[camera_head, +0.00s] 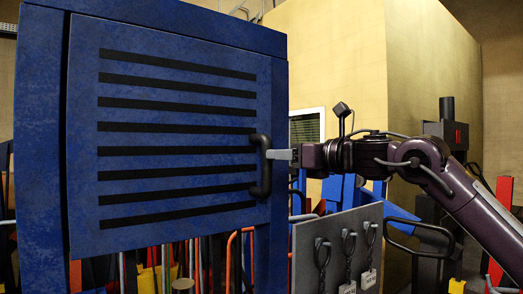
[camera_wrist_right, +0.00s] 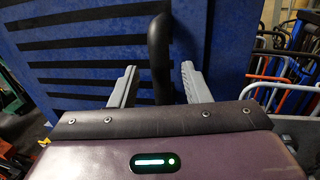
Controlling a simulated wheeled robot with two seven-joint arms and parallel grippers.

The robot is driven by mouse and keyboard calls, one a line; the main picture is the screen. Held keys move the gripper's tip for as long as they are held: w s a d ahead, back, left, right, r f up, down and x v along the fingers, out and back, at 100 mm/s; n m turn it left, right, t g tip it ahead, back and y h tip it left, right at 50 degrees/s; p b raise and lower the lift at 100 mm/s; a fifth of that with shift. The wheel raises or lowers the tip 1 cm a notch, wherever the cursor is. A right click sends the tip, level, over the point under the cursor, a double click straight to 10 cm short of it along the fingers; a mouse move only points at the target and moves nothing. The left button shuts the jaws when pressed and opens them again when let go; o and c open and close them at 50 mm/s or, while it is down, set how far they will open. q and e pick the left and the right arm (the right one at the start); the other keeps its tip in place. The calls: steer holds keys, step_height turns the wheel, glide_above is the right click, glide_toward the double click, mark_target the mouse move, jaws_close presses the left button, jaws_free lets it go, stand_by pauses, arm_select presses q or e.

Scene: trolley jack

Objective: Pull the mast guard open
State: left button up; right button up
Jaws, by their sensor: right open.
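The mast guard (camera_head: 180,165) is a blue panel with several black horizontal slots, on the left of the head view. A black vertical handle (camera_head: 263,167) stands at its right edge. The panel looks slightly angled out from the blue frame (camera_head: 38,170) around it. My right gripper (camera_head: 272,154) comes in from the right at the handle. In the right wrist view, its two grey fingers (camera_wrist_right: 158,85) are open on either side of the handle (camera_wrist_right: 159,50), with gaps visible. The left gripper is not in view.
A grey board (camera_head: 335,245) with hanging hooks and tags stands below my right arm. Red, blue and yellow equipment and bars stand behind it. A beige block (camera_head: 340,60) rises at the back.

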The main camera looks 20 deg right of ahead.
steer(key=p+x, duration=0.2)
steer(key=x, duration=0.3)
steer(key=shift+r, duration=0.1)
steer(key=shift+w+a, duration=0.2)
steer(key=shift+w, duration=0.1)
steer(key=shift+s+d, duration=0.1)
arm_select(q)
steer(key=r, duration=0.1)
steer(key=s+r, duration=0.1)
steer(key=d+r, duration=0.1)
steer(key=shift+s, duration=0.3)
arm_select(e)
jaws_close()
